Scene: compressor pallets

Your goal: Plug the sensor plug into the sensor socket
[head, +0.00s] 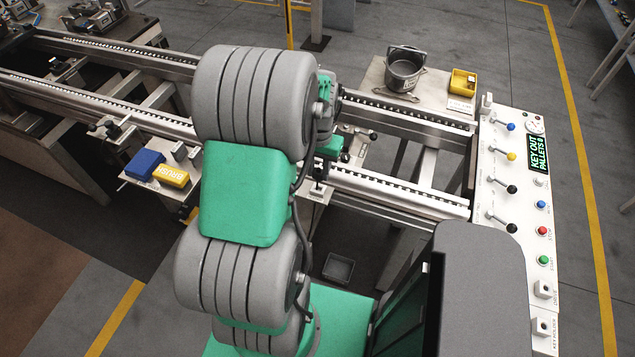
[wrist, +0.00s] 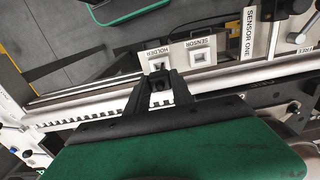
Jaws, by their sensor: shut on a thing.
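In the wrist view my gripper (wrist: 159,88) is shut on the small dark sensor plug (wrist: 159,83). Its fingertips are just below the white plate marked HOLDER (wrist: 160,52) in the picture. The sensor socket (wrist: 199,57) is a square opening in the neighbouring white plate marked SENSOR, to the right of the plug; nothing is in it. I cannot tell whether the plug touches the holder plate or how far it stands from it. In the head view my arm hides the gripper, the plug and the socket.
A rail with a toothed strip (wrist: 70,122) runs below the plates. A SENSOR ONE label (wrist: 249,34) and levers stand to the right. In the head view a control panel (head: 520,215), a metal pot (head: 404,70) and a blue block (head: 145,164) lie around the conveyor.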

